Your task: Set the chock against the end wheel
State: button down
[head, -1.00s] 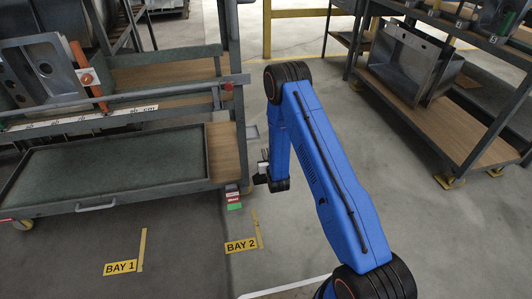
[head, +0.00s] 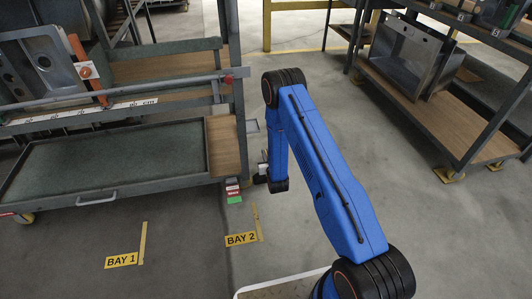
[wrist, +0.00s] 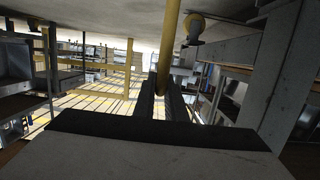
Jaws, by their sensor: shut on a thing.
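In the wrist view, my gripper (wrist: 166,96) has its dark fingers shut on a yellow bar (wrist: 171,40). The bar looks like part of the chock; the chock's body cannot be made out. In the head view my gripper (head: 261,174) is small and partly hidden by my blue arm, just right of the left rack's (head: 229,148) near right corner. A yellow caster (wrist: 195,25) shows in the upside-down wrist view, right of the bar. The wheel near my gripper cannot be made out in the head view.
Floor labels BAY 1 (head: 121,260) and BAY 2 (head: 240,239) lie in front of the left rack, with yellow tape strips beside them. Red and green blocks (head: 233,191) sit by its corner. Another rack (head: 466,125) holds steel sinks at right. Floor between the racks is open.

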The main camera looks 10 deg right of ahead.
jog(key=shift+a+f, duration=0.75)
jog(key=shift+a, duration=0.25)
jog(key=shift+a+f, duration=0.75)
jog(key=shift+a, duration=0.25)
jog(key=c, duration=1.7)
grip_release()
jog(key=shift+f, duration=0.1)
jog(key=shift+s, duration=0.1)
jog(key=v, duration=1.7)
jog(key=shift+s, duration=0.1)
